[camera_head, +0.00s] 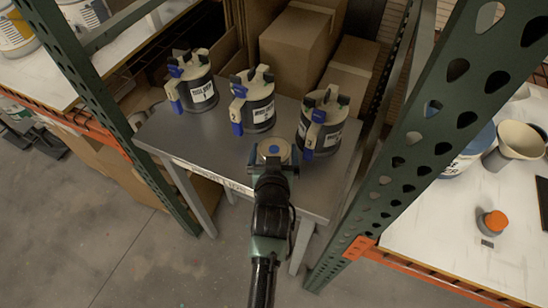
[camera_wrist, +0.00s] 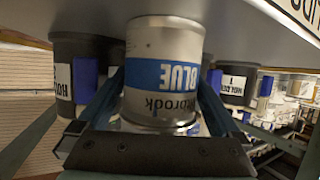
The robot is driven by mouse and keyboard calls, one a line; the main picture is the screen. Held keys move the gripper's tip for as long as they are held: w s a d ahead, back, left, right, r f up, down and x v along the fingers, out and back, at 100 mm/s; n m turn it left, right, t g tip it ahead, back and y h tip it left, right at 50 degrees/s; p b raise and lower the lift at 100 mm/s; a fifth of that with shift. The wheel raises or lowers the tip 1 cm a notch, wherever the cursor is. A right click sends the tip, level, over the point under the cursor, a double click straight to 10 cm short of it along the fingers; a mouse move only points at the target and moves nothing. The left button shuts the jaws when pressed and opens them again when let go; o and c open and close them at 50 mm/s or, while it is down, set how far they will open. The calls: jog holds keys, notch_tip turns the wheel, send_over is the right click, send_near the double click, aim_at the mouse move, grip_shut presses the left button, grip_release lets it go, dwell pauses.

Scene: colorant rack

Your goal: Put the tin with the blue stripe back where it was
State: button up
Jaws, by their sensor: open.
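The tin with the blue stripe (camera_wrist: 165,48) shows in the wrist view, which is upside down, with "BLUE" on its stripe. Its round pale lid with a blue dot (camera_head: 274,149) shows in the head view, near the front edge of the grey table (camera_head: 225,165). In the wrist view the tin's base meets the grey tabletop and it looks upright. My gripper (camera_head: 273,160) is open, with one finger on each side of the tin. Whether the fingers touch it I cannot tell.
Three dark canisters with blue handles, left (camera_head: 192,82), middle (camera_head: 254,101) and right (camera_head: 320,124), stand behind the tin on the table. Green rack posts (camera_head: 95,90) flank the table. Cardboard boxes (camera_head: 297,43) are behind. Grey tabletop is bare at the front left.

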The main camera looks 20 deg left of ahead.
jog(key=shift+x, duration=0.85)
jog(key=c, duration=1.3)
jog(key=shift+r, duration=0.1)
jog(key=shift+c, duration=1)
jog(key=shift+r, duration=0.1)
